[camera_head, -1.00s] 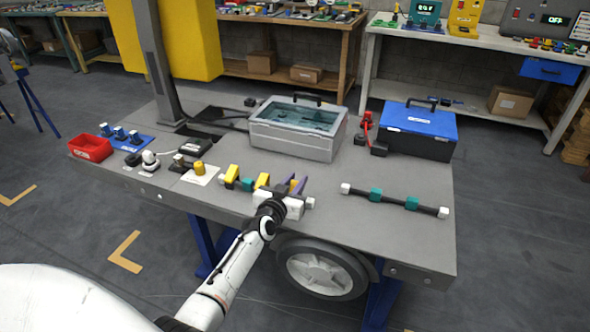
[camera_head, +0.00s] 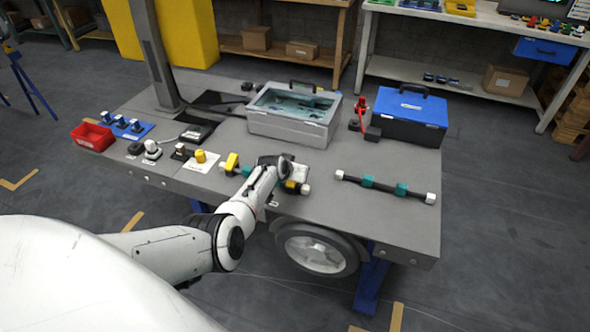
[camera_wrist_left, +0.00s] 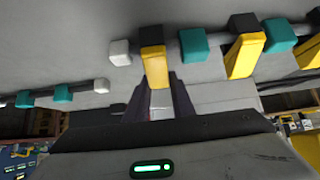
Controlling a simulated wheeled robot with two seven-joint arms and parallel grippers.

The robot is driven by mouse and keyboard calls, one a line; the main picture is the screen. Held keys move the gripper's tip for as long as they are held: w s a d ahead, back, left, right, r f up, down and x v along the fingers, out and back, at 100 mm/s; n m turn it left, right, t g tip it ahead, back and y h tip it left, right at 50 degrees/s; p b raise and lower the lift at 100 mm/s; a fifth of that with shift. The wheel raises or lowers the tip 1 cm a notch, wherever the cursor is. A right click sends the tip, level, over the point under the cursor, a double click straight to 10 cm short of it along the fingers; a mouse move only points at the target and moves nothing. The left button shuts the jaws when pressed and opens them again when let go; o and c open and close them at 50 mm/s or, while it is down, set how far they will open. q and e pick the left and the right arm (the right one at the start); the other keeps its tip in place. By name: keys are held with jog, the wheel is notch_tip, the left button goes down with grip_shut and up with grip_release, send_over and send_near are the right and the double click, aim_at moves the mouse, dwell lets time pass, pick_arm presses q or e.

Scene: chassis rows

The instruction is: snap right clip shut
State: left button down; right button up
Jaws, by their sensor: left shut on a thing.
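A dark rod with white ends, teal blocks and yellow-and-black clips lies on the grey table. Its left yellow clip (camera_head: 231,162) shows in the head view. The right clip (camera_head: 292,185) is near the rod's right white end (camera_head: 305,189), partly hidden by my wrist. My left gripper (camera_wrist_left: 158,100) is shut on this right clip, whose yellow part (camera_wrist_left: 154,68) and black part (camera_wrist_left: 151,33) show in the left wrist view. Another yellow clip (camera_wrist_left: 243,55) and a teal block (camera_wrist_left: 194,43) are beside it. The fingertips are hidden in the head view. My right gripper is out of view.
A second rod (camera_head: 384,186) with teal blocks lies to the right. Behind are a grey bin (camera_head: 290,120) and a blue toolbox (camera_head: 410,118). A red tray (camera_head: 92,136) and small parts are at left. The front right of the table (camera_head: 370,220) is clear.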

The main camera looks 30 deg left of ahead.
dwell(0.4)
pick_arm(q)
jog(key=c, duration=1.5)
grip_release()
jog(key=shift+v, duration=5.15)
jog(key=shift+w, duration=0.1)
